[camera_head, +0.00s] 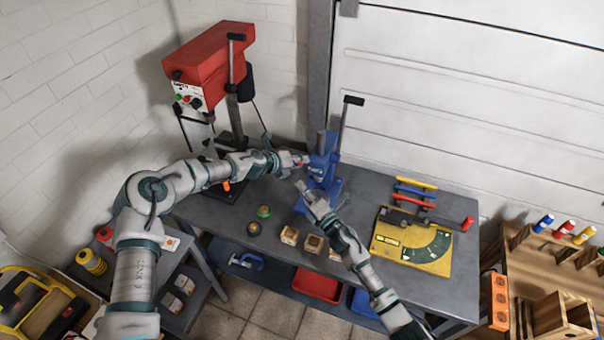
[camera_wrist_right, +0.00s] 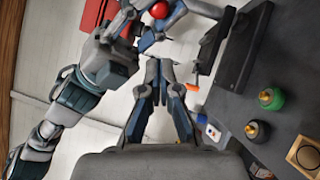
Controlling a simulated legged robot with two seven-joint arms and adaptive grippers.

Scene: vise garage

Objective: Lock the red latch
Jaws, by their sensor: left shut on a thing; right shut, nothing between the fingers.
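A red round knob (camera_wrist_right: 158,10), which may be the end of the red latch, sits between the fingers of my left gripper (camera_wrist_right: 150,28) in the right wrist view. In the head view my left gripper (camera_head: 300,161) is shut on this knob (camera_head: 299,165), close to the left side of the blue press (camera_head: 325,172). The rest of the latch is hidden or too small to make out. My right gripper (camera_head: 303,187) is shut and empty, just below the left one, in front of the press. Its closed fingers (camera_wrist_right: 158,80) point toward the knob, apart from it.
The red drill press (camera_head: 209,62) stands at the back left. On the grey bench (camera_head: 380,185) lie a green-capped piece (camera_head: 263,211), a dark piece (camera_head: 254,228) and wooden blocks (camera_head: 290,235). A yellow plate (camera_head: 410,245) and coloured-handled tools (camera_head: 415,194) lie at right.

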